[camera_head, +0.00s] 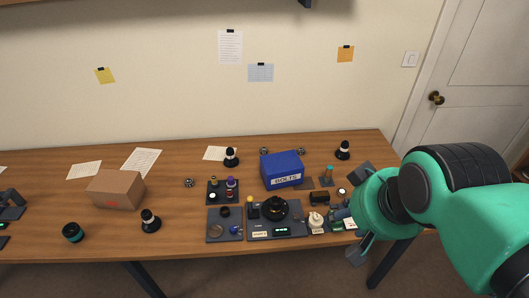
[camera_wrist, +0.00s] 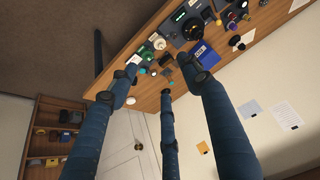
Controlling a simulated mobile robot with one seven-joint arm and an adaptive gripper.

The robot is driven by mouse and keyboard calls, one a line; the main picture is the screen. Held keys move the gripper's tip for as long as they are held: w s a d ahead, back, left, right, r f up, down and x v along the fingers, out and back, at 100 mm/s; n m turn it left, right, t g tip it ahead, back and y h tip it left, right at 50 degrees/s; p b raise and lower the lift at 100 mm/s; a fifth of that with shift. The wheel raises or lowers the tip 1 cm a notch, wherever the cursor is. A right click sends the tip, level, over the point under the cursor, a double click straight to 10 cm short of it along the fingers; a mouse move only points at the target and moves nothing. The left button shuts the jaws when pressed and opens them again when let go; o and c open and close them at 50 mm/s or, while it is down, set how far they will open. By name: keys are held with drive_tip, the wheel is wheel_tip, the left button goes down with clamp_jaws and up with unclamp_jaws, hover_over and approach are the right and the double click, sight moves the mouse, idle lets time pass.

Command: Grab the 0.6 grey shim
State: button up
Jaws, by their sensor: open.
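I cannot pick out the 0.6 grey shim in either view; it is too small to tell or hidden. My gripper (camera_head: 360,210) is over the right end of the wooden workbench (camera_head: 330,150), with its fingers spread apart and nothing visible between them. In the wrist view my gripper (camera_wrist: 155,88) shows as long blue fingers reaching toward the bench edge. Small parts around a white-and-dark item (camera_head: 316,221) lie just left of the gripper, and the gripper partly hides that end of the bench.
A blue bolts box (camera_head: 282,169) stands behind a dark station with a round black top (camera_head: 275,207). Dark trays (camera_head: 224,225) with small parts are left of it. A cardboard box (camera_head: 116,189) sits far left. A door (camera_head: 480,70) is at right.

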drive_tip(key=shift+o, duration=0.5)
drive_tip(key=w+a+r+g+p, duration=0.1)
drive_tip(key=w+r, duration=0.3)
drive_tip(key=w, duration=0.5)
drive_tip(key=w+r+p, duration=0.1)
drive_tip(key=w+r, duration=0.3)
drive_tip(key=w, duration=0.4)
drive_tip(key=w+a+f+m+g+p, duration=0.1)
drive_tip(key=w+a, duration=0.1)
drive_tip(key=w, duration=0.9)
drive_tip(key=w+a+f+m+g+p, duration=0.1)
drive_tip(key=w+a, duration=0.1)
drive_tip(key=w, duration=0.9)
drive_tip(key=w+a+f+g+p, duration=0.1)
drive_tip(key=w+f, duration=0.4)
drive_tip(key=w, duration=0.3)
drive_tip(key=w+a+f, duration=0.2)
drive_tip(key=w+f, duration=0.3)
drive_tip(key=w, duration=0.3)
drive_tip(key=w+a+f+p, duration=0.1)
drive_tip(key=w+a+f, duration=0.1)
drive_tip(key=w+f, duration=0.3)
drive_tip(key=w+a+f+m+g, duration=0.1)
drive_tip(key=w+f, duration=0.5)
drive_tip(key=f, duration=0.6)
drive_tip(key=shift+a+f+g+p, duration=0.25)
drive_tip(key=shift+a+g+p, duration=0.05)
drive_tip(key=shift+a+p, duration=0.15)
